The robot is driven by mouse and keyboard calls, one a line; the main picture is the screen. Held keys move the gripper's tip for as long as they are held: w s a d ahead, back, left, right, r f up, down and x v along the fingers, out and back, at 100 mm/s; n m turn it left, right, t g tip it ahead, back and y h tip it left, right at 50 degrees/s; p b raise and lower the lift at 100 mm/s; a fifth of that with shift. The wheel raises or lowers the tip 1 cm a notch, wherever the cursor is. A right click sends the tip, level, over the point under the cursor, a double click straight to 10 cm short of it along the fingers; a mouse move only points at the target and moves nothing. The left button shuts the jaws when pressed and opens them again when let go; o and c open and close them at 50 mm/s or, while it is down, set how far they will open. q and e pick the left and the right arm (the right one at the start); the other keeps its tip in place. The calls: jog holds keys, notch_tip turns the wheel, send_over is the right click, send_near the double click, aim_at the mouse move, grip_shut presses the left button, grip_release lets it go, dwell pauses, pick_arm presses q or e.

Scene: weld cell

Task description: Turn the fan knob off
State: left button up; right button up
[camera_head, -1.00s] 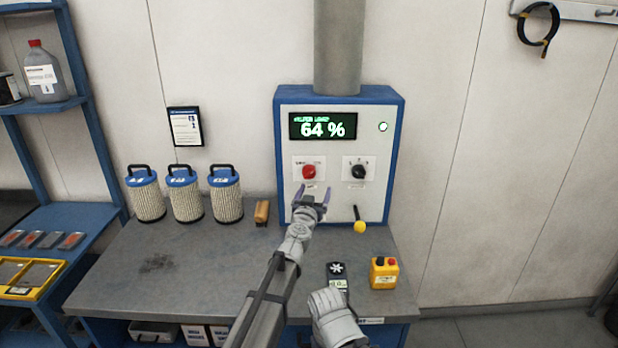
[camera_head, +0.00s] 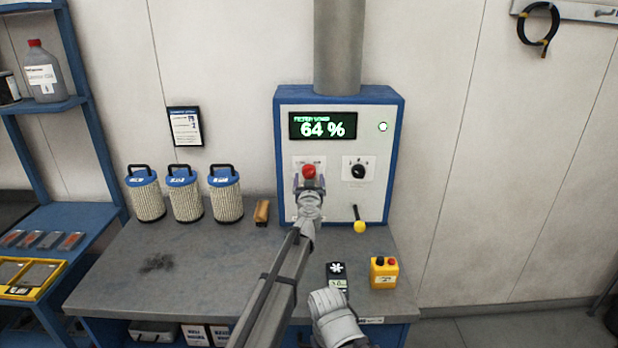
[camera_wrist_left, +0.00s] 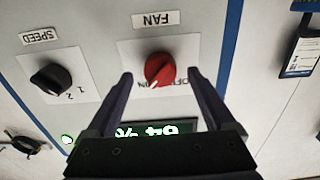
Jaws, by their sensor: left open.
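The red fan knob (camera_head: 309,171) is on the left of the control panel's face, on a white plate. In the left wrist view the red knob (camera_wrist_left: 159,69) sits under a label reading FAN upside down, with OFF and ON marks partly covered. My left gripper (camera_head: 309,184) is open, with its fingers on either side of the red knob; in the left wrist view the gripper (camera_wrist_left: 160,76) shows a gap beside the knob on both sides. Whether the fingers reach the panel is unclear. My right gripper (camera_head: 335,310) shows only partly at the bottom; its jaws cannot be made out.
The black speed knob (camera_head: 358,171) is to the right of the red one. A display (camera_head: 323,126) reads 64 %. A yellow-ended lever (camera_head: 359,226) is lower right. Several filters and a brush (camera_head: 262,211) stand on the bench (camera_head: 200,255), with a yellow button box (camera_head: 384,273) at right.

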pick_arm(q)
jog(key=shift+w, duration=1.1)
jog(key=shift+s, duration=0.1)
jog(key=c, duration=1.4)
